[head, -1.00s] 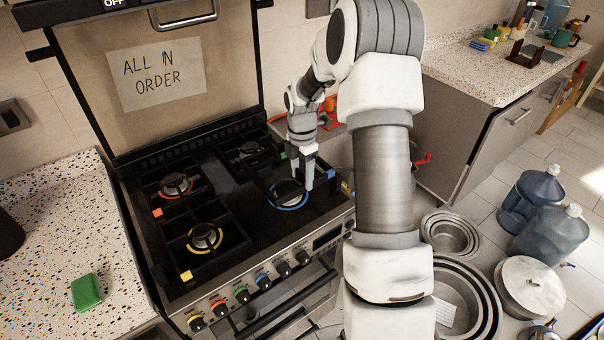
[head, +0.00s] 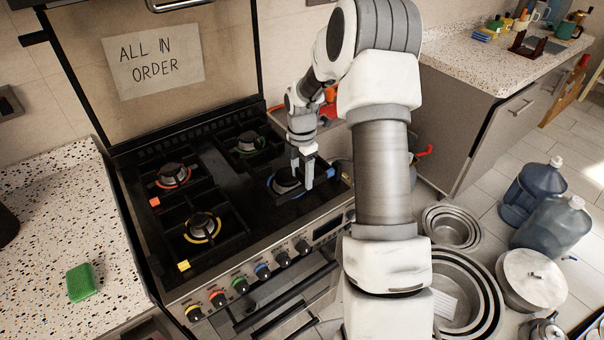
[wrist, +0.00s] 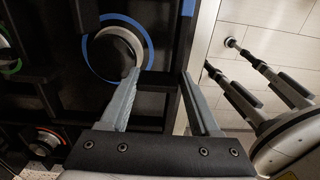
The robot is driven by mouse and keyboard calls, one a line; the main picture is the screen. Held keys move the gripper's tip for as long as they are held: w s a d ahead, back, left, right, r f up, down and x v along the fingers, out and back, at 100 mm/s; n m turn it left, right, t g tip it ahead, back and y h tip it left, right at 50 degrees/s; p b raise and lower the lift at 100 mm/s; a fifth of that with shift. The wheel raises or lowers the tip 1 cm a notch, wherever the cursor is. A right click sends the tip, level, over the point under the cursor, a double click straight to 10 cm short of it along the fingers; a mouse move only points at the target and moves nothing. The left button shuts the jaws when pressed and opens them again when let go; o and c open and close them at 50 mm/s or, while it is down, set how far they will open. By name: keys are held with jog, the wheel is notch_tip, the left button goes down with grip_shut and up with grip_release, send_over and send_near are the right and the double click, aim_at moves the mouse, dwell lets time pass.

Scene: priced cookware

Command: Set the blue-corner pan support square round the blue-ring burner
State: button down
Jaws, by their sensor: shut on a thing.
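The black pan support (wrist: 174,45) has a blue corner mark (wrist: 188,8), which shows just right of my fingers in the head view (head: 330,171). My gripper (head: 302,178) points down beside the burner, shut on the support's dark side bar. In the wrist view my fingers (wrist: 159,72) stand either side of this bar. I cannot tell whether the support rests flat or is slightly raised.
Red-ring (head: 173,175), yellow-ring (head: 203,228) and green-ring (head: 246,143) burners have their own black supports close by. Control knobs (head: 262,271) line the hob's front. A raised lid with a sign (head: 157,60) stands behind. Pots (head: 452,228) and water bottles are on the floor right.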

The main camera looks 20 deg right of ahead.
aim_at(302, 182)
jog(key=shift+f, duration=0.1)
dwell(0.5)
jog(key=shift+f+b, duration=0.9)
jog(key=shift+f, duration=0.55)
jog(key=shift+f, duration=0.15)
dwell(0.5)
jog(key=shift+f, duration=0.25)
jog(key=shift+f, duration=0.1)
dwell(1.3)
jog(key=shift+r, duration=0.2)
jog(key=shift+w+r+p, duration=0.1)
jog(key=shift+r+p, duration=1.2)
jog(key=shift+r, duration=0.35)
jog(key=shift+f, duration=0.15)
